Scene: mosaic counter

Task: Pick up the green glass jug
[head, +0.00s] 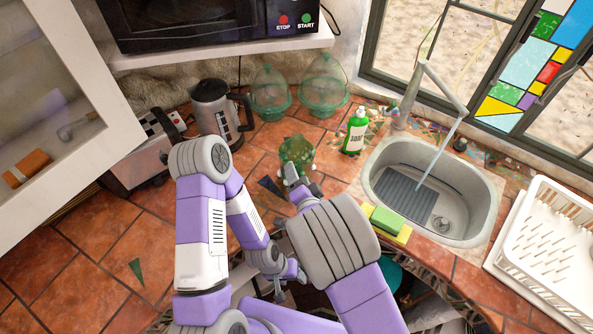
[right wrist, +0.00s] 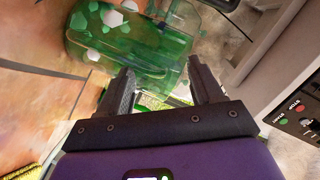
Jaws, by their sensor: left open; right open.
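The green glass jug (head: 297,150) stands on the tiled counter near the middle of the head view, its lower part partly hidden by my right gripper. In the right wrist view the jug (right wrist: 125,42) is clear green glass with white patches. My right gripper (head: 295,178) is close to the jug on its near side. In its wrist view the open fingers (right wrist: 162,78) point toward the jug, with no clear grip on it; whether they touch it I cannot tell. My left gripper (head: 280,286) is lower, by the counter's front edge, away from the jug, and open.
A green soap bottle (head: 355,132) and the sink (head: 480,215) are right of the jug. Two green glass domes (head: 270,95) (head: 324,90) and a kettle (head: 218,112) stand behind. Sponges (head: 387,222) lie by the sink; a dish rack (head: 555,245) is far right. The left counter is mostly clear.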

